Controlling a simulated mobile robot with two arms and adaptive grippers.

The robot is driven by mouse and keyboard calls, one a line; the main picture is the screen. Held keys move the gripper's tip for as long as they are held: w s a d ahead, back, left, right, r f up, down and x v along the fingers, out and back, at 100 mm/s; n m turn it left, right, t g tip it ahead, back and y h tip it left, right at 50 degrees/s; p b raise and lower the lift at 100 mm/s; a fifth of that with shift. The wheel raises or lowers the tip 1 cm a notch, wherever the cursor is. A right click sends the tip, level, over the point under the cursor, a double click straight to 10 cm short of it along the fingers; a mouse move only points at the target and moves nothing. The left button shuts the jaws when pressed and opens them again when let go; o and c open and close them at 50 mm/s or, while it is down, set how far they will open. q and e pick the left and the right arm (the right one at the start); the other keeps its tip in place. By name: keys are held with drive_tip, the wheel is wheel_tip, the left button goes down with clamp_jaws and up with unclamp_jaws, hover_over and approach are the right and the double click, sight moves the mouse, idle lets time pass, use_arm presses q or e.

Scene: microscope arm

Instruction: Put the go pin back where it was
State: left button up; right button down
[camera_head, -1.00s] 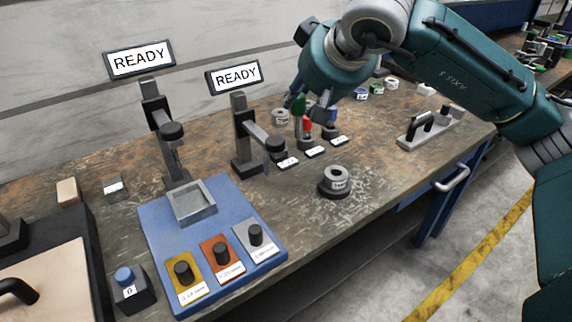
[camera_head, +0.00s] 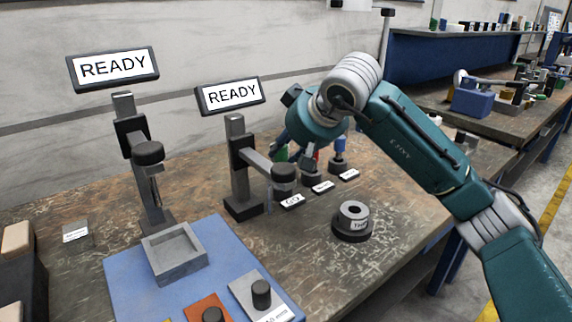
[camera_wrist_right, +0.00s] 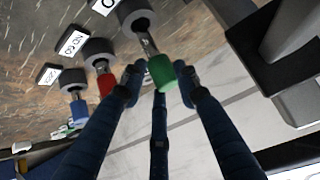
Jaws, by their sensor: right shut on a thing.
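The green-handled go pin (camera_head: 281,153) is in my right gripper (camera_head: 300,160). In the wrist view the gripper fingers (camera_wrist_right: 160,82) close around its green handle (camera_wrist_right: 163,72), and its metal shank points at the hole of a grey round holder (camera_wrist_right: 136,17). The shank overlaps the holder's rim in the picture; I cannot tell whether its tip is in the hole. In the head view the end of a stand's arm hides this holder. A white GO label (camera_head: 292,200) lies in front. My left gripper is not in view.
A red pin (camera_wrist_right: 105,84) and a blue pin (camera_wrist_right: 79,110) stand in neighbouring holders. A black stand (camera_head: 242,175) with a READY screen (camera_head: 231,94) is close on the left. A grey ring piece (camera_head: 353,217) stands in front, with bare bench around it.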

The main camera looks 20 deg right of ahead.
wheel_tip(320, 180, down, 3)
drive_tip(key=shift+r, duration=0.15)
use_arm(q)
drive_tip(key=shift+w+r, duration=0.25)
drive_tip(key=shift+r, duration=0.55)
use_arm(e)
drive_tip(key=shift+f, duration=0.2)
drive_tip(key=c, duration=1.3)
unclamp_jaws()
drive_tip(key=shift+f, duration=0.1)
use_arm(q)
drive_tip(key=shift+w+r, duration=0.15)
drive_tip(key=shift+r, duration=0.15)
